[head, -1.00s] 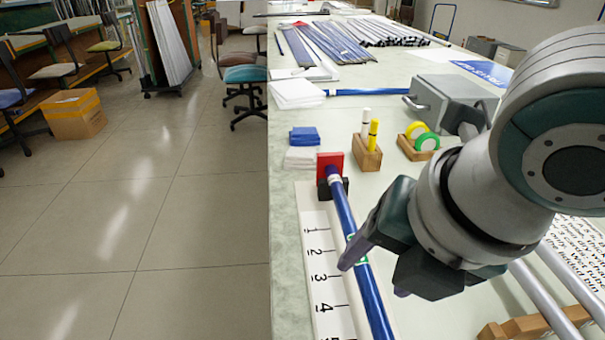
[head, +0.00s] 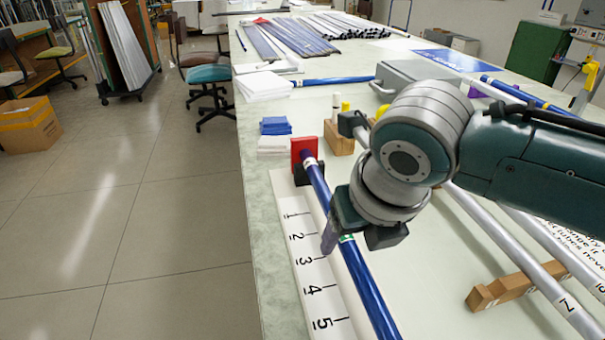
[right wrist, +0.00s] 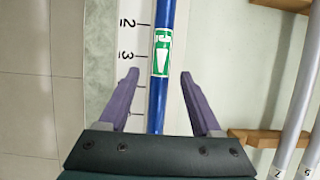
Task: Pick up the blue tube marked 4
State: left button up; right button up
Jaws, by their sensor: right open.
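A blue tube (head: 369,292) lies lengthwise along the numbered white ruler strip (head: 309,273), its far end at a red block (head: 303,152). It also shows in the right wrist view (right wrist: 157,105) with a green and white label (right wrist: 162,52); I cannot read a 4 on it. My right gripper (head: 350,243) is over this tube near the label. In the right wrist view its purple fingers (right wrist: 160,75) are open, one on each side of the tube, with gaps on both sides. Whether the fingertips reach down to tube height is unclear. My left gripper is not in view.
Silver tubes (head: 545,278) rest on a wooden rack (head: 517,287) at the right. Other blue tubes lie at the back (head: 330,80) and back right (head: 530,95). A wooden holder (head: 338,138), blue cloths (head: 275,126) and a grey box (head: 415,75) stand beyond the gripper.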

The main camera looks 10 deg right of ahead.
jog(key=shift+w+f, duration=0.1)
jog(key=shift+f, duration=0.15)
grip_shut()
dwell(0.3)
